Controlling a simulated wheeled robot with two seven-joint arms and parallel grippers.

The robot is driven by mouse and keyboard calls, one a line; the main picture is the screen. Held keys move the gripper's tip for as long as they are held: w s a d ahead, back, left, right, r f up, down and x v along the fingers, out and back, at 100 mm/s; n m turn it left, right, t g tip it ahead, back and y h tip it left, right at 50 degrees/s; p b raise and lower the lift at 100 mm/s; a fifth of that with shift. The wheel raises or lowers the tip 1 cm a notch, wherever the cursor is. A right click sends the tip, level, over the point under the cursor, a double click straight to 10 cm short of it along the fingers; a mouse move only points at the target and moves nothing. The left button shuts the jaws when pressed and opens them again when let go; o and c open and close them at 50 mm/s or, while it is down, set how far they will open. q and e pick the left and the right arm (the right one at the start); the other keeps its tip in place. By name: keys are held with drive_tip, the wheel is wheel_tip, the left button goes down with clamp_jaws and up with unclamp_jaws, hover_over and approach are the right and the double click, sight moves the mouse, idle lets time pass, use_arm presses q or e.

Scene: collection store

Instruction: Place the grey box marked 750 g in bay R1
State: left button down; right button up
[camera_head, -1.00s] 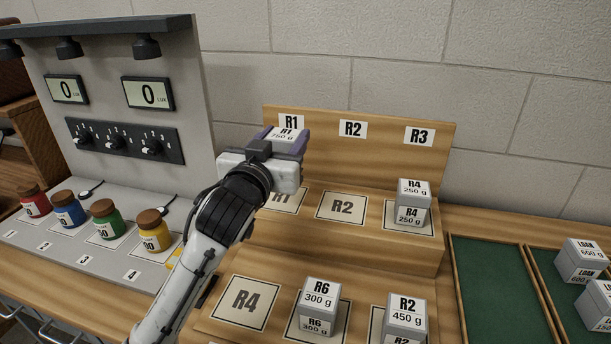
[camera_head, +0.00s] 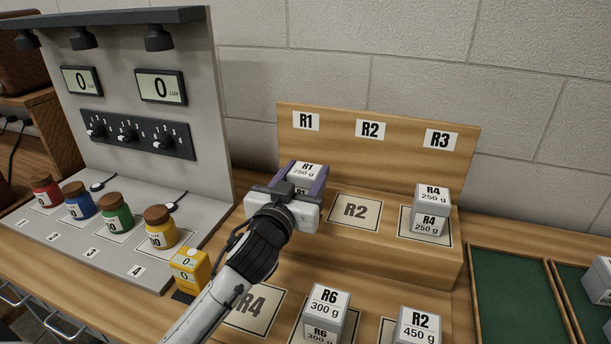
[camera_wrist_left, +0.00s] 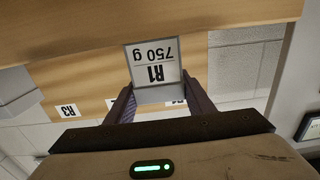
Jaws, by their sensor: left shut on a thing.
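The grey box marked R1 750 g (camera_head: 306,171) is between the fingers of my left gripper (camera_head: 303,184), which is shut on it. In the head view the box is over the R1 place at the left of the upper step; the gripper hides the pad there. I cannot tell whether the box touches the step. In the left wrist view the box (camera_wrist_left: 154,63) shows its label upside down between the fingers. The R1 sign (camera_head: 306,121) is on the back board above it. My right gripper is not in view.
On the upper step, pad R2 (camera_head: 355,211) is empty and a box marked R4 250 g (camera_head: 430,209) stands at R3. On the lower step are pad R4 (camera_head: 254,308), a box marked R6 300 g (camera_head: 325,312) and a box marked R2 450 g (camera_head: 417,327). Jars stand left.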

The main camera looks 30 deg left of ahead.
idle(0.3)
use_arm(q)
drive_tip(key=c, duration=0.8)
unclamp_jaws()
drive_tip(key=shift+f, duration=0.15)
drive_tip(key=shift+c, duration=0.2)
drive_tip(key=shift+r, duration=0.2)
drive_tip(key=b+v, duration=0.1)
drive_tip(key=v, duration=1.1)
drive_tip(key=shift+f, duration=0.1)
